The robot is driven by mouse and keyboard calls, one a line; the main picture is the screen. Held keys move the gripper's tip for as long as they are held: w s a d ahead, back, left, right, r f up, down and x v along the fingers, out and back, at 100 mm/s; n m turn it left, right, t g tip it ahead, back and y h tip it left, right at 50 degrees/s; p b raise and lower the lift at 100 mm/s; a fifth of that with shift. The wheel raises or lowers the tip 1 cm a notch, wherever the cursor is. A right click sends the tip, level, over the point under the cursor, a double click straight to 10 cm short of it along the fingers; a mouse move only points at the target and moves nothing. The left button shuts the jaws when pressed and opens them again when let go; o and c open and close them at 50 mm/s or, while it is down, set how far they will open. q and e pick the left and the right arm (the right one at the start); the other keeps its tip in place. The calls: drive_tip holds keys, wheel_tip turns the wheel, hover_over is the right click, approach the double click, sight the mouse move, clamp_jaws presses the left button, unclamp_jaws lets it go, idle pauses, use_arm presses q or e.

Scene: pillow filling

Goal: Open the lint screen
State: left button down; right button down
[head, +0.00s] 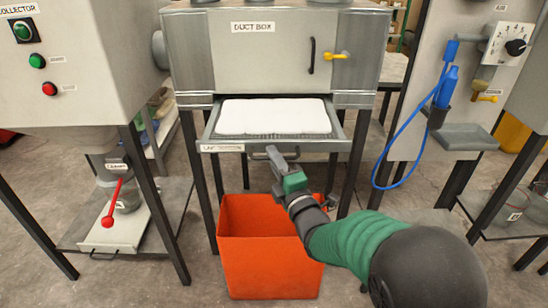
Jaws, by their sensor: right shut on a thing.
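The lint screen (205,128) is a metal drawer slid out below the duct box (260,58), with a thick white lint layer (273,116) lying on its mesh. A label is on its front left, and a bar handle runs along the front edge. My right gripper (277,157) is at this handle, shut on it, with the green-sleeved arm reaching up from the lower right. The fingertips are small and partly merge with the handle. My left gripper does not show.
An orange bin (268,245) stands on the floor below the drawer, open at the top, partly behind my right arm. The collector (85,70) with a red lever (110,205) is at the left. A panel with a blue hose (400,150) is at the right.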

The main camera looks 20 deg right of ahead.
drive_tip(key=shift+f, duration=0.25)
drive_tip(key=c, duration=1.5)
unclamp_jaws()
drive_tip(key=shift+w, duration=0.15)
drive_tip(key=shift+r, duration=0.1)
drive_tip(key=b+v, duration=1.1)
drive_tip(key=v, duration=0.1)
